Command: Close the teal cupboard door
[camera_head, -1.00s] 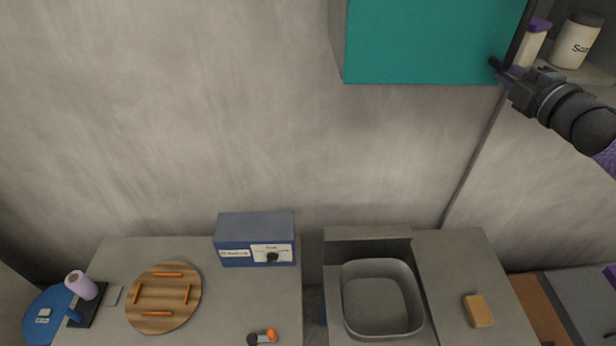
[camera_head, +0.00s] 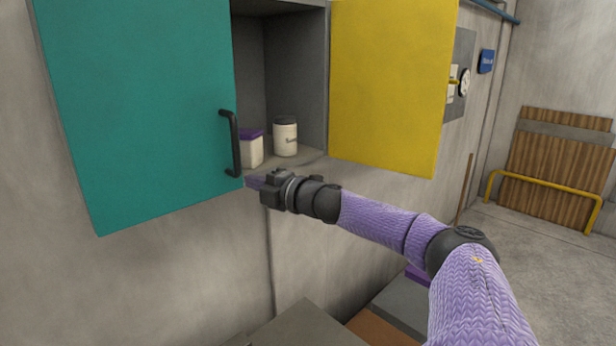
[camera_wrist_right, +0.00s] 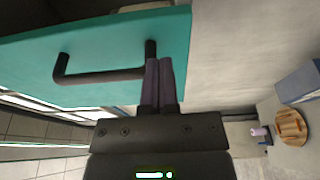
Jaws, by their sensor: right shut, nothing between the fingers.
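The teal cupboard door (camera_head: 140,100) stands open at the upper left in the head view, with a black bar handle (camera_head: 233,145) near its right edge. My right gripper (camera_head: 250,182) is shut and empty, at the door's lower right corner just below the handle. In the right wrist view the shut fingers (camera_wrist_right: 159,68) lie close to the lower end of the handle (camera_wrist_right: 100,76), in front of the teal door (camera_wrist_right: 120,45). I cannot tell whether they touch it. My left gripper is not in view.
The cupboard (camera_head: 285,60) shows a purple-lidded container (camera_head: 251,150) and a white jar (camera_head: 286,138) inside. A yellow door (camera_head: 390,85) stands open on its right. A grey counter (camera_head: 305,325) lies below.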

